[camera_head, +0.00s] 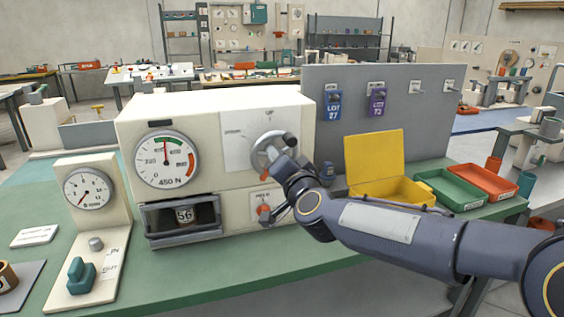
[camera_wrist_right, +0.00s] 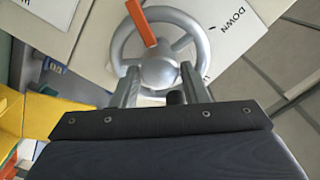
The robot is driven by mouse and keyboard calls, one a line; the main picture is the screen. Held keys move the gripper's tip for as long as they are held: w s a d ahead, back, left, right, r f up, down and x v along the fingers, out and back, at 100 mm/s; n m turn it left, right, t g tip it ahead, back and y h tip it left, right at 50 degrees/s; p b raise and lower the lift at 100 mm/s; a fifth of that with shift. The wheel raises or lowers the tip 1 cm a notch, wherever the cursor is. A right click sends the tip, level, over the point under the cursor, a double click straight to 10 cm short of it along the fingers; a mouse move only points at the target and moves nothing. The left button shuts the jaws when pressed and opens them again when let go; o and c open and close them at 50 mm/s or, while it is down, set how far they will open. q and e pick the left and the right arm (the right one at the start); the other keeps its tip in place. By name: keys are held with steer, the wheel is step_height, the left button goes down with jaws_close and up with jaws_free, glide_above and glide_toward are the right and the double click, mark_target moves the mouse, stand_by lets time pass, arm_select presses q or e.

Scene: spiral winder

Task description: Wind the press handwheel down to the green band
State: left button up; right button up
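The press handwheel (camera_head: 264,149) is a grey spoked wheel on the white press front. It fills the top of the right wrist view (camera_wrist_right: 203,40), with an orange marker (camera_wrist_right: 141,22) on its rim and a "DOWN" label beside it. My right gripper (camera_wrist_right: 159,68) is at the wheel's near side. Its two fingers stand apart across the rim, with a dark knob (camera_wrist_right: 177,97) between them, nearer one finger; contact is unclear. In the head view my right wrist partly covers the wheel. The press dial (camera_head: 166,160) has a green band at top and its needle points about straight up.
Below the dial a window (camera_head: 184,215) shows "56". An orange knob (camera_head: 264,209) sits below the wheel, close to my wrist. A yellow open box (camera_head: 375,160), a green tray (camera_head: 450,188) and a red tray (camera_head: 487,182) stand to the right. A smaller gauge (camera_head: 88,189) stands left.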

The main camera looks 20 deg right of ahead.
steer(key=shift+o, duration=1.4)
steer(key=shift+s, duration=0.1)
steer(key=s, duration=0.7)
steer(key=shift+s+d, duration=0.15)
steer(key=shift+s, duration=0.2)
stand_by(1.4)
steer(key=s+d+f+n+g+y+p, duration=0.1)
steer(key=s+f+n+g+p, duration=0.2)
steer(key=s, duration=1.1)
steer(key=s+d+f+n+g+y+p, duration=0.2)
steer(key=s+f+n+g+p, duration=0.2)
steer(key=s, duration=1)
step_height(320, 180, down, 5)
steer(key=g+p, duration=0.3)
steer(key=g, duration=0.2)
steer(key=shift+r, duration=0.15)
